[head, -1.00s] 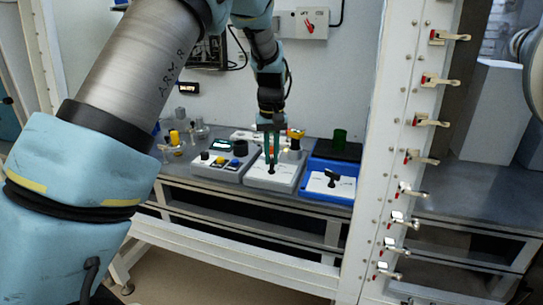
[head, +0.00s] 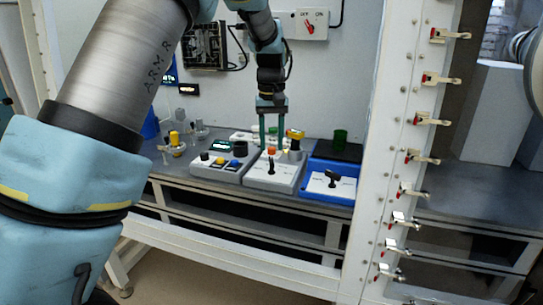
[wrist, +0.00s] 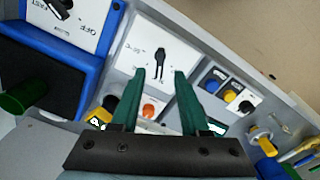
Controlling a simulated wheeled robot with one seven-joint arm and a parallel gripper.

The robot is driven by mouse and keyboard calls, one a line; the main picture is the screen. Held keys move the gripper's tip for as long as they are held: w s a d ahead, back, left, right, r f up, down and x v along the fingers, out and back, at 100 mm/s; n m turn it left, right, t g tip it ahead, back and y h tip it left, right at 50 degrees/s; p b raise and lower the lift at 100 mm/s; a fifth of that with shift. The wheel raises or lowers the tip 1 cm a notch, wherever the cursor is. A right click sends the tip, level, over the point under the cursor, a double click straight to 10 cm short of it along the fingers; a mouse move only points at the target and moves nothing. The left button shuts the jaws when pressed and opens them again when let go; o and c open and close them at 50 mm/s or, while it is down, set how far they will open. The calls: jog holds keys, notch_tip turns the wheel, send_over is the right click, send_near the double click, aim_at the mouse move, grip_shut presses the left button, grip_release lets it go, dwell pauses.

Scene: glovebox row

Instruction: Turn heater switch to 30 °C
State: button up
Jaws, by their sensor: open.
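The heater switch is a black lever knob (head: 271,165) on the white top of the middle grey box (head: 259,183). In the wrist view the knob (wrist: 160,62) lies just beyond my fingertips, roughly midway between them. Its lever points nearly straight along the picture's vertical. Small scale marks surround it, but I cannot read which one it points at. My gripper (head: 272,146) is open and empty, pointing down above the box, its green fingers apart and clear of the knob. The fingers also show in the wrist view (wrist: 160,80).
A blue box (head: 316,190) with another black lever stands to the right; its label (wrist: 98,36) reads OFF and FAST. A button panel (head: 218,172) stands to the left. A green cylinder (head: 340,137) and an orange button (wrist: 148,110) are close by. A white post (head: 390,170) rises at right.

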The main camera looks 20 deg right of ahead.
aim_at(271, 160)
notch_tip(271, 160, up, 6)
jog(key=shift+b, duration=0.4)
jog(key=shift+a, duration=0.1)
dwell(0.5)
jog(key=a+f+n, duration=0.1)
jog(key=a+f, duration=0.2)
jog(key=a, duration=0.7)
jog(key=a+f+n, duration=0.1)
jog(key=a+f, duration=0.1)
jog(key=a, duration=0.8)
jog(key=s+a+f, duration=0.3)
jog(key=s+a, duration=0.2)
jog(key=a, duration=0.3)
jog(key=s+a+f+t, duration=0.1)
jog(key=s+a+f, duration=0.2)
jog(key=s+a, duration=0.3)
jog(key=shift+s+a+f+t, duration=0.15)
jog(key=shift+a+f+t, duration=0.2)
jog(key=shift+a, duration=0.75)
